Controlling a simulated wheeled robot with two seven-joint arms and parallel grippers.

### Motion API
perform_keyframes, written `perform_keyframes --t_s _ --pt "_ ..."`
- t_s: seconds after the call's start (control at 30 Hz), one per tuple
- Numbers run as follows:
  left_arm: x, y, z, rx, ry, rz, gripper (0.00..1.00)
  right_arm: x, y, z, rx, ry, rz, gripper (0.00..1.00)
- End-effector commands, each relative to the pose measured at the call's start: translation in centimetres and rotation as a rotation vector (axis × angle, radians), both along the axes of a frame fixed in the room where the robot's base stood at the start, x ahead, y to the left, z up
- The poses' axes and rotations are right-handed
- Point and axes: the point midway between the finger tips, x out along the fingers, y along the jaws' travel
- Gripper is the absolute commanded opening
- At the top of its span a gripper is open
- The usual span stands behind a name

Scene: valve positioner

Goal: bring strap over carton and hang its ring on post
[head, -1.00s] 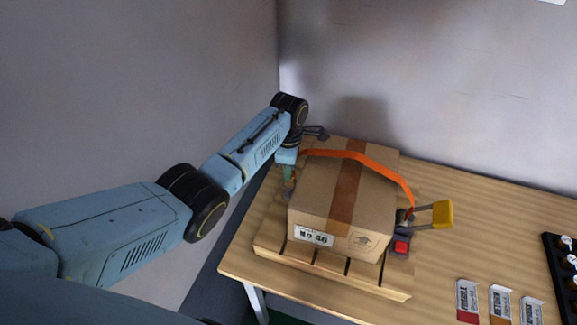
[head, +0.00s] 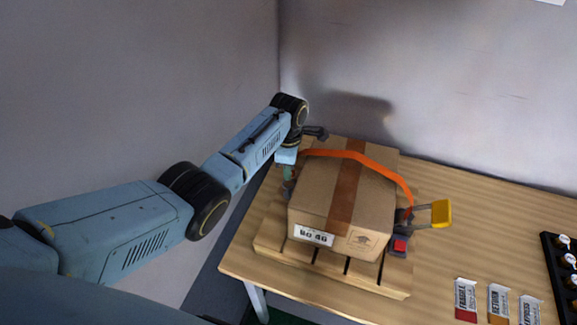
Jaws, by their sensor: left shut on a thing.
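The carton (head: 320,213) sits on a wooden pallet (head: 330,270) on the table, with a brown tape band along its top. The orange strap (head: 365,160) runs across the carton's top from the left side to a ratchet buckle (head: 402,240) with a yellow handle (head: 441,213) at the right. My left gripper (head: 289,185) is down at the carton's left side, shut at the strap's left end. The ring and the post are too small or hidden there to make out. My right gripper is not in view.
Several label cards (head: 466,300) lie on the table at the front right. A black tray (head: 558,265) with several small round items stands at the right edge. The table (head: 480,215) between pallet and cards is bare. Walls stand behind and left.

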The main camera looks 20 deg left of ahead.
Motion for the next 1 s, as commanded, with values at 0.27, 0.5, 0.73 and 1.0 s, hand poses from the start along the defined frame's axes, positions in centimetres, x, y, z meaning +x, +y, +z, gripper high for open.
perform_keyframes --t_s 0.27,0.5,0.73,1.0 --pt "0.0 0.0 -0.6 0.000 0.000 0.000 0.00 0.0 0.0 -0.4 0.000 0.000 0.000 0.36" --pt "0.0 0.0 -1.2 0.000 0.000 0.000 0.00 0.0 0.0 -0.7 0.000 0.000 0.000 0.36" --pt "0.0 0.0 -1.7 0.000 0.000 0.000 0.00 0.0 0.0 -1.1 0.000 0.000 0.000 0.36" --pt "0.0 0.0 -2.4 0.000 0.000 0.000 0.00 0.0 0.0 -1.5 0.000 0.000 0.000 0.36"
